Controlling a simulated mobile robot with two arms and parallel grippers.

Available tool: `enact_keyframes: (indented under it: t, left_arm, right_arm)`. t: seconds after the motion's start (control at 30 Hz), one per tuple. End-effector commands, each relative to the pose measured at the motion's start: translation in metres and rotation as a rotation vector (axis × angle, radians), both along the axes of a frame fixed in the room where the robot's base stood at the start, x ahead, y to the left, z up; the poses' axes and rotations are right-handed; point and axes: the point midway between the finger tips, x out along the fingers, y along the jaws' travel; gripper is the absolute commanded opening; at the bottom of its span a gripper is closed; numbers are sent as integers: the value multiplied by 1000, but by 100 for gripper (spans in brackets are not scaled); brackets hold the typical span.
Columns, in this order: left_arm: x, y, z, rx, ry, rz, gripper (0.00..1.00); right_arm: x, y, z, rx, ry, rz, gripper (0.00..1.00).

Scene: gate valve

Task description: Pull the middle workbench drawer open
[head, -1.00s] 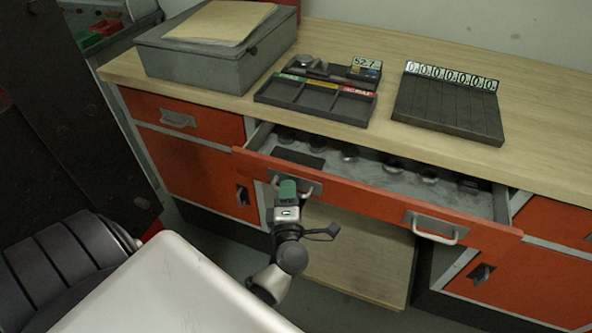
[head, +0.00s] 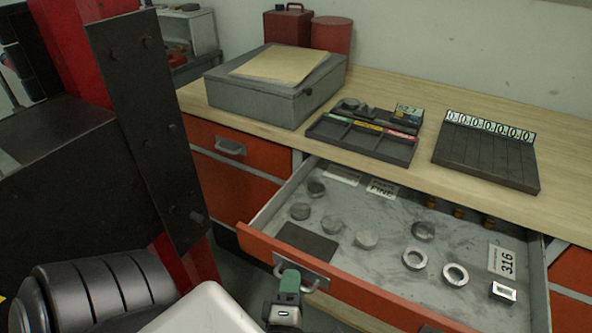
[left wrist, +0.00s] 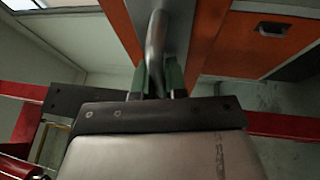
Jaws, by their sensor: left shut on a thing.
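The middle workbench drawer (head: 350,276) has an orange front and a grey inside, and it stands well out from under the wooden top. My left gripper (head: 289,284) is at the drawer's left handle (head: 312,272). In the left wrist view the green fingers (left wrist: 157,80) are shut around the metal handle bar (left wrist: 156,45). Round grey discs, metal rings (head: 455,275) and labels lie inside the drawer. The right part of the drawer front runs out of the head view. My right gripper is in neither view.
On the wooden bench top (head: 420,95) stand a grey box (head: 265,95), a sorting tray (head: 360,140) and a slatted tray with number tiles (head: 485,155). An orange drawer (head: 235,148) to the left is shut. A dark plate on a red post (head: 150,120) stands at left.

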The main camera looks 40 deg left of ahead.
Motion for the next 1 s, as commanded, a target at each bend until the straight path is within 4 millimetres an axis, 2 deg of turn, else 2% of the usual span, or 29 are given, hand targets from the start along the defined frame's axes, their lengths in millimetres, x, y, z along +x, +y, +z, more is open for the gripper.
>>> enact_keyframes:
  t: [0.37, 0.4, 0.47, 0.77, 0.87, 1.0]
  left_arm:
    - [-2, -1, -1, -3, 1, -2, 0]
    - [-2, -1, -1, -2, 2, -1, 14]
    - [-2, -1, -1, -2, 2, -1, 22]
    - [-3, -2, -1, -1, 2, -1, 22]
    - [-10, -7, -4, -1, 4, -2, 22]
    - [-31, -21, -10, -2, 6, -1, 22]
  right_arm:
    - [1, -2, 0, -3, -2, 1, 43]
    - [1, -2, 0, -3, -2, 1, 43]
    - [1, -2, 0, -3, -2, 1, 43]
    - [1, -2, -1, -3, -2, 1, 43]
    - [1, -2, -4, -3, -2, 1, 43]
    - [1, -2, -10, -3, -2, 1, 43]
